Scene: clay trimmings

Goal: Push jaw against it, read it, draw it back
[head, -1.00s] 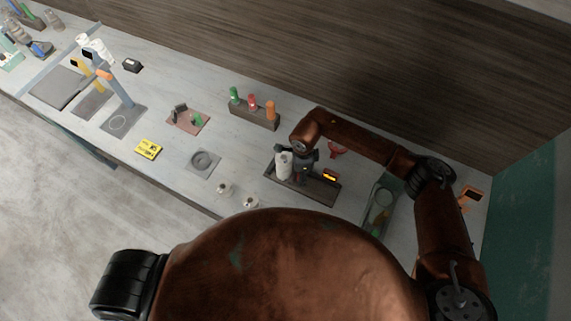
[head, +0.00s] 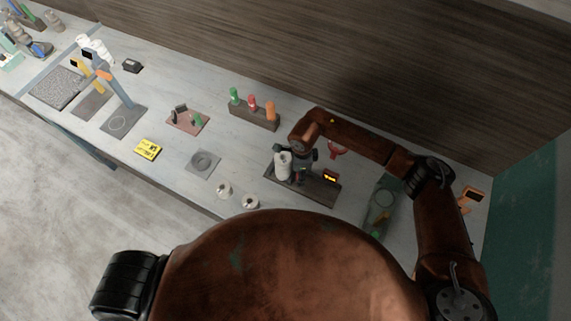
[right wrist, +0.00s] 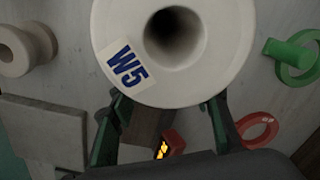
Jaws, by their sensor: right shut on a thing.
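A white hollow spool (head: 283,166) stands upright on the dark gauge tray (head: 318,192). It fills the top of the right wrist view, where its W5 label (right wrist: 126,66) shows. My right gripper (head: 304,158) is just right of the spool, low over the tray, and is shut on what looks like the gauge's sliding jaw. Its fingertips, and the contact between jaw and spool, are hidden behind the spool in the right wrist view. A small red gauge display (head: 330,177) with lit yellow-orange digits sits right of the gripper; the digits are unreadable. My left gripper is out of view.
A yellow card (head: 147,149), a grey pad with a ring (head: 203,162) and two small pale spools (head: 224,190) (head: 250,202) lie left of the tray. A rack of coloured handles (head: 253,116) stands behind. A red ring (head: 337,150) is close behind the gripper.

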